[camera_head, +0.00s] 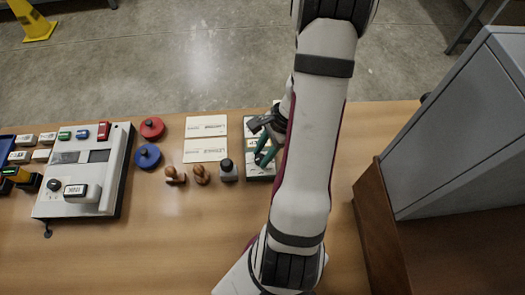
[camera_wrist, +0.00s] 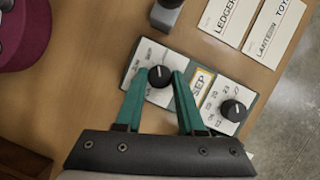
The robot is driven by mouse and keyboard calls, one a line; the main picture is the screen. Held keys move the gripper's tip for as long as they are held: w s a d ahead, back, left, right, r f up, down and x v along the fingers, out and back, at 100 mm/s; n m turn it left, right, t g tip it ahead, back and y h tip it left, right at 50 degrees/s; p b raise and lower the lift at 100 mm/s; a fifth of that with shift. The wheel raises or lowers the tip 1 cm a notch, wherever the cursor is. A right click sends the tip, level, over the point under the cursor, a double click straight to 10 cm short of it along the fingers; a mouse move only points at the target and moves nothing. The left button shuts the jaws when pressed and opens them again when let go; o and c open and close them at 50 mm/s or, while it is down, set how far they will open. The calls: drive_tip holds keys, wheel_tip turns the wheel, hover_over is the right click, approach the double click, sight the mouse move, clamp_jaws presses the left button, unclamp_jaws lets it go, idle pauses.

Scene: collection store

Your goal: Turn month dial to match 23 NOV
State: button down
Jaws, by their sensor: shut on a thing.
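A date device with white faces and a dark green base lies on the table; it shows in the wrist view (camera_wrist: 216,92) and is partly covered by my arm in the head view (camera_head: 258,171). A black knob (camera_wrist: 160,76) with a white pointer line sits on its left face, ringed by small print I cannot read. A window beside it (camera_wrist: 201,84) reads SEP. A second black knob (camera_wrist: 233,110) sits on the right face, ringed by numbers. My gripper (camera_wrist: 159,74), with green fingers, is shut on the left knob; it also shows in the head view (camera_head: 264,147).
Two cards (camera_head: 205,126) lie left of the device. Red (camera_head: 152,128) and blue (camera_head: 147,156) round tins and a white machine (camera_head: 90,165) are farther left. A grey cabinet (camera_head: 455,120) stands at right.

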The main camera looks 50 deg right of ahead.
drive_tip(key=shift+s+a+m+t+h, duration=0.1)
drive_tip(key=shift+m+t+h, duration=0.2)
drive_tip(key=shift+m, duration=0.8)
drive_tip(key=shift+a+m+t+h, duration=0.15)
drive_tip(key=shift+m+t, duration=0.25)
drive_tip(key=shift+m, duration=0.7)
drive_tip(key=shift+d, duration=0.1)
drive_tip(key=c, duration=0.5)
unclamp_jaws()
drive_tip(key=v, duration=1.5)
drive_tip(key=shift+s+r, duration=0.2)
drive_tip(key=shift+r, duration=0.15)
